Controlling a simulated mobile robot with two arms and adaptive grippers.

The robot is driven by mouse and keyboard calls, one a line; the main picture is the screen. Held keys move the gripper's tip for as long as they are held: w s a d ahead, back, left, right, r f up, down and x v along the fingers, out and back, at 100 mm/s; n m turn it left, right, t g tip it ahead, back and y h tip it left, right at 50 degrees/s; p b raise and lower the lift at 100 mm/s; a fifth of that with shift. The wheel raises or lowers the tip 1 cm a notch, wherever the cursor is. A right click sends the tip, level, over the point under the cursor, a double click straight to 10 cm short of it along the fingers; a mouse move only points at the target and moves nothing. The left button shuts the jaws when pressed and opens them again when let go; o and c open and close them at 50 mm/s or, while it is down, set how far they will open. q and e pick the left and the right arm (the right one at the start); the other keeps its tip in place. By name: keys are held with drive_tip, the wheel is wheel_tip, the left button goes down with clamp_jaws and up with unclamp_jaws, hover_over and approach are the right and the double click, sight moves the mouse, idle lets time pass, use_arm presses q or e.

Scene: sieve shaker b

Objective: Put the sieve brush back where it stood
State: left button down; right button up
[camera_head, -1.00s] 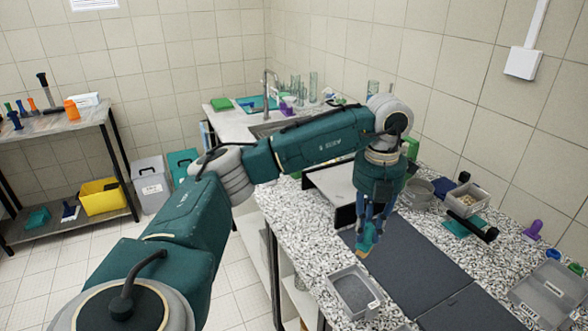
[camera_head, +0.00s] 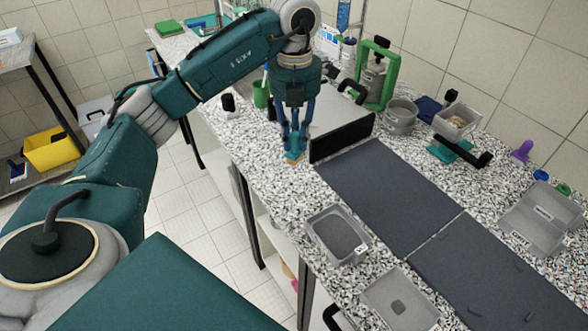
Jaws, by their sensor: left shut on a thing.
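My left gripper (camera_head: 294,140) points down over the speckled worktop, left of the dark mat. It is shut on the sieve brush (camera_head: 294,157). A green cup (camera_head: 261,95) stands behind and left of the gripper, near the worktop's left edge. My right gripper is out of view.
A black-fronted panel (camera_head: 343,138) stands just right of the gripper. The dark mat (camera_head: 385,185) is clear. A grey tray (camera_head: 338,236) and a clear tray (camera_head: 400,303) lie nearer. A green frame (camera_head: 391,77) and sieve pans (camera_head: 399,116) stand at the back.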

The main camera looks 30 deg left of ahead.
sight(294, 153)
use_arm(q)
wheel_tip(294, 153, down, 5)
drive_tip(key=shift+a+f+p, duration=0.1)
drive_tip(key=shift+p, duration=0.4)
drive_tip(key=shift+f, duration=0.55)
wheel_tip(294, 153, down, 4)
drive_tip(key=shift+r+p, duration=0.1)
drive_tip(key=shift+p, duration=0.45)
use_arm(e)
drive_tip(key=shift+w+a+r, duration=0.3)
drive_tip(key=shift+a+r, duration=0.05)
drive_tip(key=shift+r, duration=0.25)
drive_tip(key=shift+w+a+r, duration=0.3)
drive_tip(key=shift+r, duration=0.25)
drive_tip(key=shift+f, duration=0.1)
use_arm(q)
drive_tip(key=shift+f, duration=0.25)
drive_tip(key=c, duration=1.6)
unclamp_jaws()
drive_tip(key=shift+o, duration=0.2)
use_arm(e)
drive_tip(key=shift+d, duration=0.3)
use_arm(q)
drive_tip(key=shift+r, duration=0.2)
